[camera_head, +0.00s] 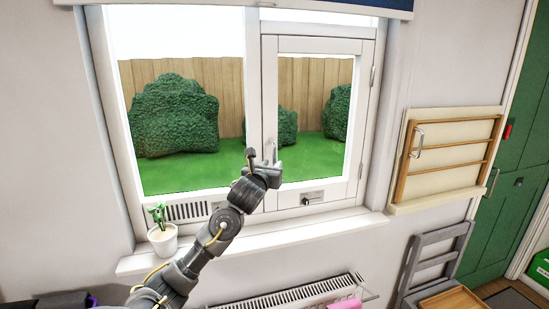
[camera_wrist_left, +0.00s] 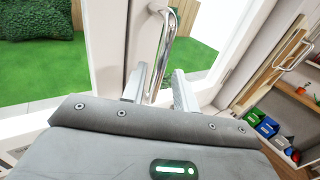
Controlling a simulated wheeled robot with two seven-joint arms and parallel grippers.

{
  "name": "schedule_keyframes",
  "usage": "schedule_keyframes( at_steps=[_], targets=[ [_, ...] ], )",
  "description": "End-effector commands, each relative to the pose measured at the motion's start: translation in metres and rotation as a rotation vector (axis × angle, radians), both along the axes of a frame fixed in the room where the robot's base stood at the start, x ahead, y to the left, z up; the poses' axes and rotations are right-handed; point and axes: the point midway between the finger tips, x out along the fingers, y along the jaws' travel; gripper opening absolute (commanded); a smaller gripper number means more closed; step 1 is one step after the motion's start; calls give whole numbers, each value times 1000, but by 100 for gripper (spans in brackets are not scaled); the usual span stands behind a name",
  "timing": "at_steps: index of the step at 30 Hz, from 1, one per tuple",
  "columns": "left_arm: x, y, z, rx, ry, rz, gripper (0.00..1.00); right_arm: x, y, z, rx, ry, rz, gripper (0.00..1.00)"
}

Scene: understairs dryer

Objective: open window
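The white window (camera_head: 264,100) has a fixed left pane and a right sash (camera_head: 312,48) with hinges on its right side. The sash sits flush in its frame and looks closed. A silver bar handle (camera_wrist_left: 169,42) stands upright on the left stile of the sash; in the head view the handle (camera_head: 272,147) is partly hidden by my gripper. My left gripper (camera_head: 264,163) is right at the handle. In the left wrist view its fingers (camera_wrist_left: 160,85) are apart, with the handle's lower end between them; I cannot tell contact. My right gripper is out of view.
A potted plant (camera_head: 162,237) stands on the left of the sill (camera_head: 330,222). A radiator (camera_head: 290,297) is below. A wall-mounted folding rack (camera_head: 447,158) and a grey chair (camera_head: 436,262) are at right, beside a green door (camera_head: 515,190). A blue blind (camera_head: 350,6) hangs above.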

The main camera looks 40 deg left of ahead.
Motion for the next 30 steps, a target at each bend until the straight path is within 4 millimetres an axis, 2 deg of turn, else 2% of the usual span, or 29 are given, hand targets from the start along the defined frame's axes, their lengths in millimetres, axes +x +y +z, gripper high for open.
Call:
schedule_keyframes(
  at_steps=[1,7,18,25,30],
  targets=[
    [8,3,4,-4,-1,1,29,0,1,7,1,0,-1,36],
    [28,11,1,-3,0,0,29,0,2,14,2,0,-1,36],
    [33,13,-1,-1,0,-1,29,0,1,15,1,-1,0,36],
    [33,13,-1,-1,0,-1,1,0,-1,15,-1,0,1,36],
    [33,13,-1,-1,0,-1,0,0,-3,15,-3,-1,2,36]
  ],
)
